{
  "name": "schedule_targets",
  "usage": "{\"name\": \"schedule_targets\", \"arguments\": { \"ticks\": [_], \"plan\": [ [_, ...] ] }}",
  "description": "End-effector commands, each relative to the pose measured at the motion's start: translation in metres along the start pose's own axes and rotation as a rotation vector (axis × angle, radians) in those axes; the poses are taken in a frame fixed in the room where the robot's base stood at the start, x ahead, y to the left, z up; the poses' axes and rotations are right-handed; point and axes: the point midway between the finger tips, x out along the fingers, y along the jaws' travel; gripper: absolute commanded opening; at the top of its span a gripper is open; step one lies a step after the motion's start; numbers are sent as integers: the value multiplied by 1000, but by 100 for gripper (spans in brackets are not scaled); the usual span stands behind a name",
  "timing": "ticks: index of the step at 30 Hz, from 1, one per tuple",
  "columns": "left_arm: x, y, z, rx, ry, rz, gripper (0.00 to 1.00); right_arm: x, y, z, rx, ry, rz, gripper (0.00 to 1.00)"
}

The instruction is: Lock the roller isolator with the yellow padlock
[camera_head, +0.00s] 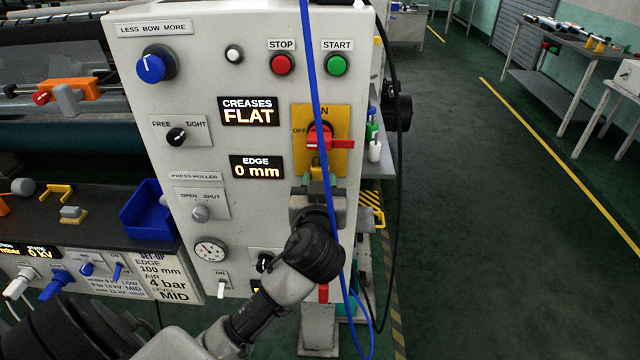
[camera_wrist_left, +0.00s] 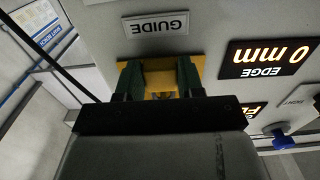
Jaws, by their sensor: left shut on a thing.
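The roller isolator is a yellow plate (camera_head: 299,113) with a red rotary handle (camera_head: 343,144) on the right of the white panel. The handle lies level, with OFF marked to its left. My left gripper (camera_head: 318,182) is just below the handle, at the plate's lower edge. It is shut on the yellow padlock (camera_head: 317,173), of which only a small part shows. In the left wrist view, the green-padded fingers (camera_wrist_left: 160,82) stand in front of the yellow plate (camera_wrist_left: 198,64). The shackle is hidden, so I cannot tell whether it passes through the handle. My right gripper is not in view.
A blue cable (camera_head: 312,75) hangs down in front of the isolator, close to my left wrist. A black cable (camera_head: 398,130) hangs at the panel's right edge. STOP (camera_head: 282,64) and START (camera_head: 336,65) buttons are above. Open floor (camera_head: 470,200) lies to the right.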

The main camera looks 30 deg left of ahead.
Motion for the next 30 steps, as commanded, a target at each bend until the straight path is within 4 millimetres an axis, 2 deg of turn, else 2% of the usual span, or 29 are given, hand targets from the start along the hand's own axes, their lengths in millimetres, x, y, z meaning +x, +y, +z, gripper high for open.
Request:
{"name": "schedule_targets", "arguments": {
  "ticks": [2,3,8,9,17,20,30],
  "plan": [
    [0,0,2,2,-4,0,13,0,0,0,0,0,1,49],
    [0,0,2,2,-5,0,41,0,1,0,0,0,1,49],
    [0,0,1,2,-3,1,65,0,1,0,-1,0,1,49],
    [0,0,1,2,-3,1,67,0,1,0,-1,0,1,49],
    [-1,0,1,1,-2,1,67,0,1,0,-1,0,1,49],
    [-8,1,3,0,-3,3,67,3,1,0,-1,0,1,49],
    [-73,1,5,-3,-5,3,67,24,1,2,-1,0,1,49]
  ]
}}
